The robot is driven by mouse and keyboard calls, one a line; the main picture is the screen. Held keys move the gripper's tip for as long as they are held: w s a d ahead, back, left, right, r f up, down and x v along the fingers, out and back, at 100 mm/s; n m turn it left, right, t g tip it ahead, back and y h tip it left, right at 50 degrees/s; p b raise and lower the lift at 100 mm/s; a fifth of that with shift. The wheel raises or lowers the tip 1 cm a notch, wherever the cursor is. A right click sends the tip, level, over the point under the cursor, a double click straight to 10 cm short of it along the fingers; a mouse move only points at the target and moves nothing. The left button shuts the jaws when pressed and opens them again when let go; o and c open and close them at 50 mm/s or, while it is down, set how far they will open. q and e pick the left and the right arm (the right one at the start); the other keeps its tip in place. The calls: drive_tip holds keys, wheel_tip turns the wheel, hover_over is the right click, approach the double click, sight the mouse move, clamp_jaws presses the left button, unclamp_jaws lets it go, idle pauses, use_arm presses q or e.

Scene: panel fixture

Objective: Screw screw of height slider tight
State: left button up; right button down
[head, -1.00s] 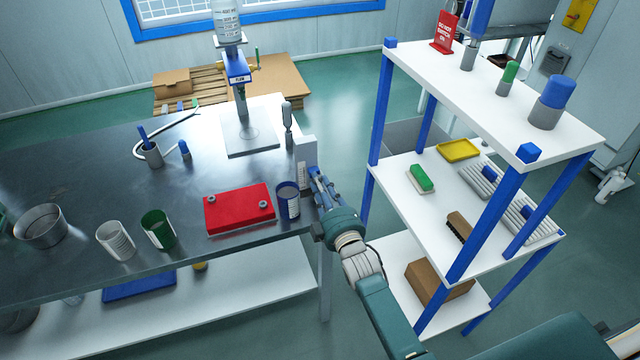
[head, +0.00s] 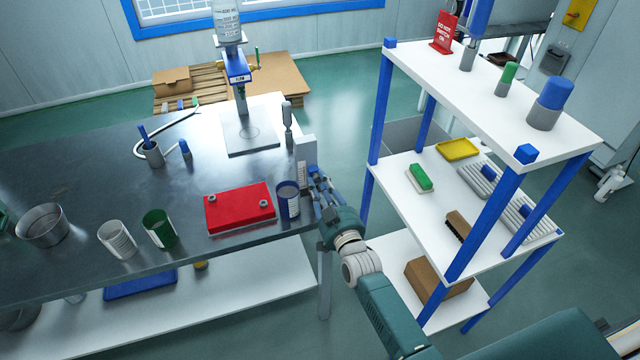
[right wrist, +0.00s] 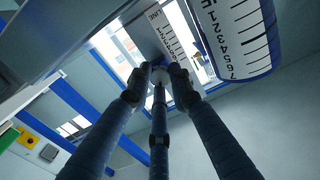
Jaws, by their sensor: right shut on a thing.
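The height slider (head: 305,152) is a pale upright plate with a printed scale at the right end of the metal table. Its numbered scale plate (right wrist: 166,38) also shows at the top of the right wrist view. My right gripper (head: 317,184) is at the slider's right side, by the table edge. In the right wrist view my right gripper (right wrist: 158,77) has its fingers closed together on a small part just below the scale plate, which looks like the screw. The fingers hide most of the screw. My left gripper is not in view.
A blue cup with a white scale label (head: 288,200) stands close beside my right gripper; it looms at the top right of the wrist view (right wrist: 237,35). A red case (head: 240,207) lies left of it. A white shelf with blue posts (head: 469,230) stands to the right.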

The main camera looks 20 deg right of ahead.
drive_tip(key=m, duration=0.5)
drive_tip(key=shift+m, duration=0.4)
drive_tip(key=m+b, duration=0.1)
drive_tip(key=m, duration=0.4)
drive_tip(key=shift+m+b, duration=0.3)
drive_tip(key=shift+m, duration=0.1)
drive_tip(key=c, duration=1.6)
unclamp_jaws()
drive_tip(key=shift+o, duration=0.2)
drive_tip(key=shift+s, duration=0.15)
drive_tip(key=s, duration=1.1)
drive_tip(key=shift+s+d, duration=0.2)
drive_tip(key=shift+s, duration=0.15)
